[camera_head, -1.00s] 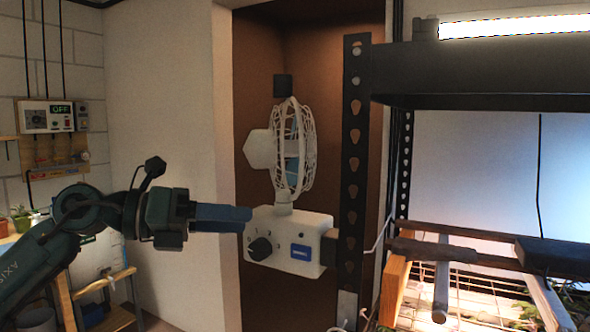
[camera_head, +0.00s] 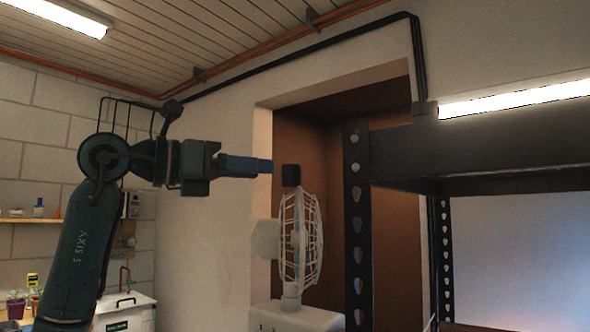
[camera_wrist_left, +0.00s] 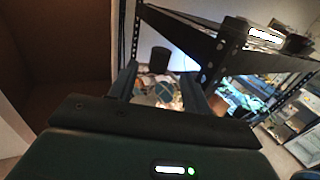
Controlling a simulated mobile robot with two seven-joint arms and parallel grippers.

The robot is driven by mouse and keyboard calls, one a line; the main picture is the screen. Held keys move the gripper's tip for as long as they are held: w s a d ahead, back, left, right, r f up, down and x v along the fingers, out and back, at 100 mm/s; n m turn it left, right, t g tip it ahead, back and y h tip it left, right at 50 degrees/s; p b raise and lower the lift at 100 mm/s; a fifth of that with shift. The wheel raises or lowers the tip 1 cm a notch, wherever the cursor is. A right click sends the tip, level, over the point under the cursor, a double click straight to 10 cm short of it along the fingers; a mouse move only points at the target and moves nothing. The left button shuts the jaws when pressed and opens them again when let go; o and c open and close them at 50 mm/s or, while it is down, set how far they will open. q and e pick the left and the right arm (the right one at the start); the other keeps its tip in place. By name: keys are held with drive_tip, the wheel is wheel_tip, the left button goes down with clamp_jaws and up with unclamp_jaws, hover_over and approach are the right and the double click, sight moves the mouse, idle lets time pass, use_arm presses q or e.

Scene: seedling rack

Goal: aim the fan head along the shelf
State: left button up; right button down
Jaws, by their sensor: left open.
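The white fan head (camera_head: 302,240) with its wire cage stands on a white control box (camera_head: 295,317), cut off by the lower edge of the head view. A black knob (camera_head: 291,175) sits on top of the cage. My left gripper (camera_head: 268,166) is level with the knob, just to its left, with a small gap showing. In the left wrist view my open fingers (camera_wrist_left: 158,74) point toward the black knob (camera_wrist_left: 161,56), which appears between them, with the fan head (camera_wrist_left: 160,88) below it. My right gripper is out of view.
The black shelf rack's perforated post (camera_head: 357,230) stands close to the right of the fan, with a thick beam (camera_head: 480,150) extending right. A lit tube (camera_head: 515,101) is above. A brown recess (camera_head: 395,240) lies behind the fan.

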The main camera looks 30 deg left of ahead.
sight(291, 172)
use_arm(q)
drive_tip(key=p+x, duration=0.1)
drive_tip(key=x, duration=0.6)
drive_tip(key=shift+w+d, duration=0.15)
drive_tip(key=shift+w, duration=0.1)
drive_tip(key=shift+c, duration=0.3)
clamp_jaws()
